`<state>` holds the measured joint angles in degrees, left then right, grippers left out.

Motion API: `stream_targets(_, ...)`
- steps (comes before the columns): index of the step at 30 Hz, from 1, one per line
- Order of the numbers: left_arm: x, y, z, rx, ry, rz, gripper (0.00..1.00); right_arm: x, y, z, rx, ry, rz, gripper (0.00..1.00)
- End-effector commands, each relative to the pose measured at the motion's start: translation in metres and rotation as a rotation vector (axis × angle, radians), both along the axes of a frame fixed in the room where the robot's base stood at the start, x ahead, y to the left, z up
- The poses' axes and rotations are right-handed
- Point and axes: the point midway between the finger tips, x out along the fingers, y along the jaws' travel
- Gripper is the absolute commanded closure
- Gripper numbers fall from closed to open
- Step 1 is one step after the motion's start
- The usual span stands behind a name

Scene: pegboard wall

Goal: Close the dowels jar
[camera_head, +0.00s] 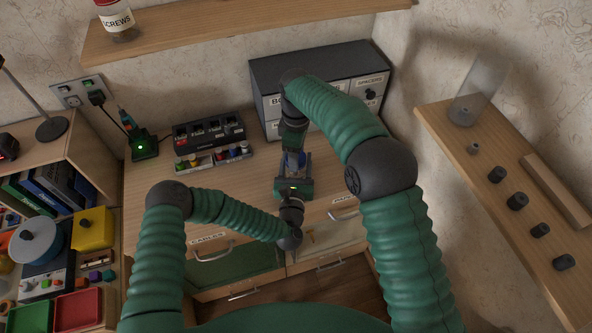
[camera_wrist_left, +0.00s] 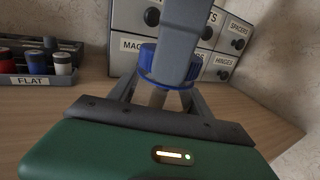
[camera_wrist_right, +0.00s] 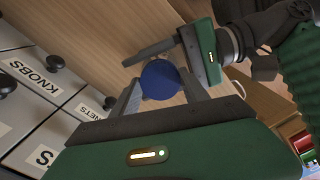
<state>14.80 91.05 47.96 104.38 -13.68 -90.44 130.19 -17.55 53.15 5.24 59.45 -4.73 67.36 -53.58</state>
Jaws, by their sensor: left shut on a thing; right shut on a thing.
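The dowels jar (camera_wrist_left: 157,97) stands between my two grippers above the wooden worktop, with tan wood showing below its blue lid (camera_wrist_left: 149,58). The lid sits at the top of the jar; I cannot tell whether it is fully seated. My left gripper (camera_head: 293,169) is shut around the jar from the near side. My right gripper (camera_head: 293,151) reaches in from the far side and is shut on the blue lid, which shows round between its fingers in the right wrist view (camera_wrist_right: 160,80). In the head view the grippers mostly hide the jar.
A grey drawer cabinet (camera_head: 262,84) stands close behind my right gripper. A black rack (camera_head: 209,139) with small pots is to the left. A right shelf (camera_head: 508,190) holds a clear cylinder (camera_head: 477,94) and several dark knobs.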

Motion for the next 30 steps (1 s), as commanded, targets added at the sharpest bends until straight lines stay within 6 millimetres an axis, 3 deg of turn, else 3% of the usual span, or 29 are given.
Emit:
stream_targets(18, -0.0001, -0.0008, -0.0001, 0.001, 0.000, -0.001, 1.00, 0.0023, 0.0047, -0.0025, 0.002, -0.002, -2.104, 0.96)
stream_targets(23, -0.0003, -0.0014, 0.0000, 0.001, -0.001, -0.003, 1.00, 0.0031, 0.0049, -0.0029, 0.003, -0.001, -2.417, 0.96)
stream_targets(27, -0.0006, -0.0021, 0.0002, 0.001, -0.001, -0.005, 1.00, 0.0036, 0.0048, -0.0029, 0.005, 0.000, -2.417, 0.96)
stream_targets(28, -0.0007, -0.0022, 0.0002, 0.001, -0.001, -0.005, 1.00, 0.0037, 0.0048, -0.0029, 0.005, 0.000, -2.417, 0.46)
stream_targets(30, -0.0007, -0.0024, 0.0003, 0.000, -0.001, -0.005, 1.00, 0.0036, 0.0047, -0.0030, 0.005, 0.000, -2.416, 0.37)
